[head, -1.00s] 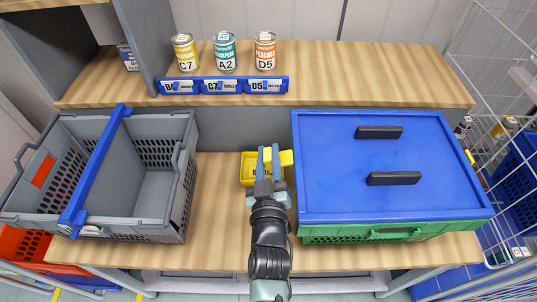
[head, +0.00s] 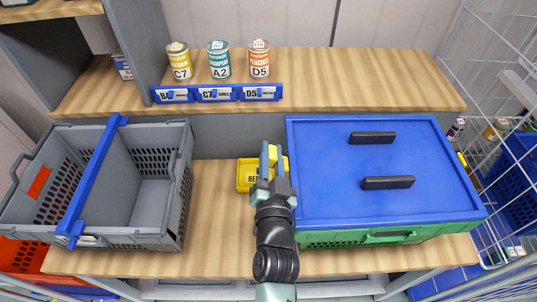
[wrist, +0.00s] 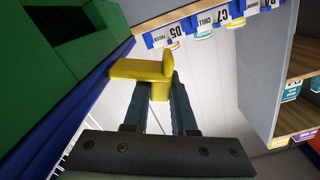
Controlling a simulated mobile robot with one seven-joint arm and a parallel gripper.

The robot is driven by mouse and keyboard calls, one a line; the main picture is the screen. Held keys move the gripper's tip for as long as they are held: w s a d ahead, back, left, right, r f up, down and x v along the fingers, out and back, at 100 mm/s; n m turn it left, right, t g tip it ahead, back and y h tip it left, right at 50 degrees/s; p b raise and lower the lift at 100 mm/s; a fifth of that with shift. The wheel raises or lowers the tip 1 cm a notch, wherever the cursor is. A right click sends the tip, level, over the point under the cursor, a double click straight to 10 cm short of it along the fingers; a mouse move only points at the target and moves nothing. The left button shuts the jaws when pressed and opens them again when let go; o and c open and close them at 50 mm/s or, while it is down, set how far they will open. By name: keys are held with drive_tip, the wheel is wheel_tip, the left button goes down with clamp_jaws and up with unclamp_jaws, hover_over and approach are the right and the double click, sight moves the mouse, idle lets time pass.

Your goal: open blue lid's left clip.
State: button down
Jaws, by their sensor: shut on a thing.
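The blue lid (head: 330,170) lies on a green tote (head: 340,239) at the right of the table. Its left clip (head: 272,154) is yellow and sticks out from the middle of the lid's left edge. The clip (wrist: 145,69) also shows in the wrist view, with a wide flat part and a block below it. My gripper (head: 271,158) is at the lid's left side, shut on the clip, with one finger on each side of its block (wrist: 160,91). The fingers partly cover the clip in the head view.
The raised shelf (head: 360,80) behind holds three cans.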

drive_tip(key=shift+d+r+m, duration=0.1)
drive_tip(key=shift+d+m, duration=0.05)
drive_tip(key=shift+m, duration=0.35)
drive_tip(key=c, duration=0.7)
unclamp_jaws()
drive_tip(key=s+b, duration=0.2)
drive_tip(key=s, duration=1.1)
drive_tip(key=shift+b, duration=0.4)
